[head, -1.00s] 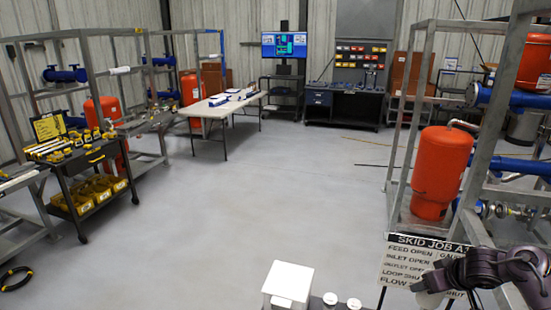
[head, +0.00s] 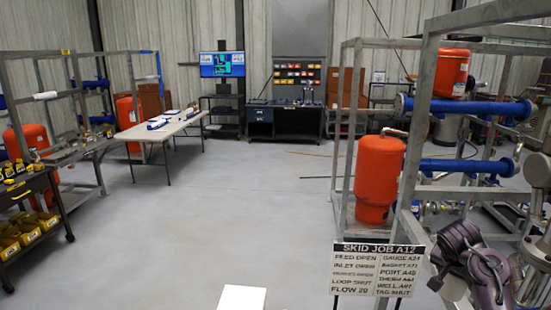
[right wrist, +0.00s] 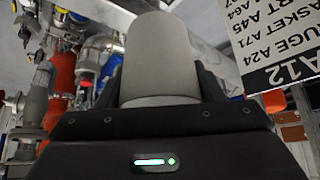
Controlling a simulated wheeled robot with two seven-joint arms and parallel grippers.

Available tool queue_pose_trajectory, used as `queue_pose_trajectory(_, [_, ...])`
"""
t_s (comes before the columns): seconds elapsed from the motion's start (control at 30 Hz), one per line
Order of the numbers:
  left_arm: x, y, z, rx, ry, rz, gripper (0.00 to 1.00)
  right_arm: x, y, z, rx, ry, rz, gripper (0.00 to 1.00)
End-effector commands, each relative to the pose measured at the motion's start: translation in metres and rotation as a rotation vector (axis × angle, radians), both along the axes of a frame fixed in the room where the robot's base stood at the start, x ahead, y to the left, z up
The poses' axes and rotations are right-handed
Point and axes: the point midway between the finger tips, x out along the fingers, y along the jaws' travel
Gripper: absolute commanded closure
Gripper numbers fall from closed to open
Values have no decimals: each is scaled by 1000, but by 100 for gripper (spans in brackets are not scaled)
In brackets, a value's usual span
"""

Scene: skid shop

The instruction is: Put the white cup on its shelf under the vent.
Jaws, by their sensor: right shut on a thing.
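My right gripper (head: 440,285) is at the lower right of the head view, beside the skid's grey frame. It is shut on the white cup (right wrist: 160,62), which fills the middle of the right wrist view between the dark fingers. My left gripper is not in view. I cannot make out the cup's shelf or the vent in these frames.
The SKID JOB sign (head: 375,269) stands just left of my right arm. A grey skid frame with an orange tank (head: 378,180) and blue pipes rises behind. A white box top (head: 242,298) shows at the bottom edge. The middle floor is clear.

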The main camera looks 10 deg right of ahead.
Motion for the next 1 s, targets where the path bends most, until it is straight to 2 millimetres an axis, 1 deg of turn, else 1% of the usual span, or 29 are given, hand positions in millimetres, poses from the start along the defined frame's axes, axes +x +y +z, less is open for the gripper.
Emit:
queue_pose_trajectory(0.07, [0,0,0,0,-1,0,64,-7,0,2,-2,2,-41,61])
queue_pose_trajectory(0.27, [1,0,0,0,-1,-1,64,1,33,-8,1,0,32,61])
queue_pose_trajectory(0.37, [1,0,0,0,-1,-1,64,4,55,-13,1,0,79,61])
queue_pose_trajectory(0.47, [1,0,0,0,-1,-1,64,7,84,-19,2,1,139,61])
queue_pose_trajectory(0.57, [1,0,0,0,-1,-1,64,7,120,-26,2,0,211,61])
queue_pose_trajectory(0.67, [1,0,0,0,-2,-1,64,3,165,-30,2,-1,298,61])
queue_pose_trajectory(0.7, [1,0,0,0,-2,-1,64,0,186,-32,3,-1,338,61])
queue_pose_trajectory(0.77, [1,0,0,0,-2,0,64,-8,219,-32,2,-3,397,61])
queue_pose_trajectory(0.8, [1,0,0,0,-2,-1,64,-13,240,-30,3,-3,434,61])
queue_pose_trajectory(0.9, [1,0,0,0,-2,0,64,-29,283,-23,2,-5,506,61])
queue_pose_trajectory(1.0, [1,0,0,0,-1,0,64,-45,315,-14,1,-5,555,61])
